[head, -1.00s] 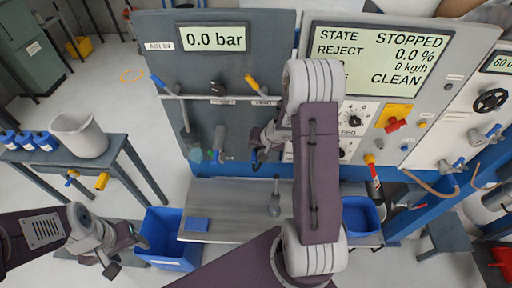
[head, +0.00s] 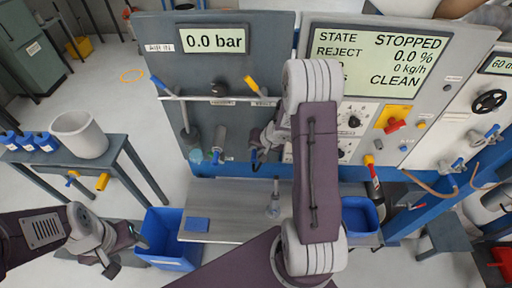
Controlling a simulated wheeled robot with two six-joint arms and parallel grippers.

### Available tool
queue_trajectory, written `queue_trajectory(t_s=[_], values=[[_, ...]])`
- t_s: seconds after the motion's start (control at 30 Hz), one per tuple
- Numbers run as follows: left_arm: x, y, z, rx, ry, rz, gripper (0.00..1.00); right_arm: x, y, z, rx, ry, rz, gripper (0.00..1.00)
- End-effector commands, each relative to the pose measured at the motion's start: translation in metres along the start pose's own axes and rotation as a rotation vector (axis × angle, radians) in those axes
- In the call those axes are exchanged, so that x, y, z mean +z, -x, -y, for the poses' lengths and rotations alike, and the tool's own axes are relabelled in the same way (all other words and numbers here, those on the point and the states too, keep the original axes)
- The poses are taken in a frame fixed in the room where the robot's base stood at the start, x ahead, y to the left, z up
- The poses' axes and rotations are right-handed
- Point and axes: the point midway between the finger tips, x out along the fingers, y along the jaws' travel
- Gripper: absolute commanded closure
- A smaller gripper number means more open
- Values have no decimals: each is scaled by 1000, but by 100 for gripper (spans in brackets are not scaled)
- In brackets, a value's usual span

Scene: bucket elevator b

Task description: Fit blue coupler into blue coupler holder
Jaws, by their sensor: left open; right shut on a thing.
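My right gripper (head: 262,149) is in front of the lower part of the grey panel, shut on a small dark and blue piece that looks like the blue coupler (head: 255,157). The gripper and arm hide much of it. To its left, a grey cylindrical fitting with a blue end (head: 219,151) hangs on the panel; I cannot tell for certain that this is the blue coupler holder. A small gap shows between this fitting and the held piece. My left gripper (head: 110,263) is open and empty at the lower left, beside a blue bin.
Another blue bin (head: 372,229) is right of my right arm.

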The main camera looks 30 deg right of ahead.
Motion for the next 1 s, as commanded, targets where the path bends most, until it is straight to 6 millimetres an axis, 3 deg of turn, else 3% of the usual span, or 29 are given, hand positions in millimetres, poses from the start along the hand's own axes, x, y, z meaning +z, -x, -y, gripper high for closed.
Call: queue_trajectory(t_s=[1.0], values=[[-1, 11, 0, 0, 0, 0, 39, -1, 1, 0, 0, -1, 0, 100]])
